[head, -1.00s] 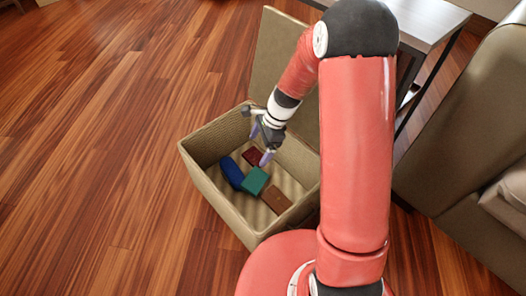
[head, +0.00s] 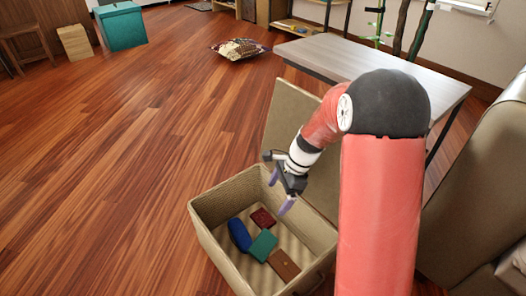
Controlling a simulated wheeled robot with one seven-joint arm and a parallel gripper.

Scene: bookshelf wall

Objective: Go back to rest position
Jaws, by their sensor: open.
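My gripper (head: 280,192) hangs over the back part of an open tan box (head: 207,228), its two purple fingers spread apart with nothing between them. In the box lie a blue item (head: 239,235), a dark red item (head: 263,218), a green item (head: 263,245) and a brown item (head: 284,264). The box lid (head: 290,122) stands up behind my gripper. My red arm hides part of the box's right side.
A grey-topped table (head: 370,62) stands behind the box. A sofa (head: 480,170) is close on the right. The wood floor on the left is clear.

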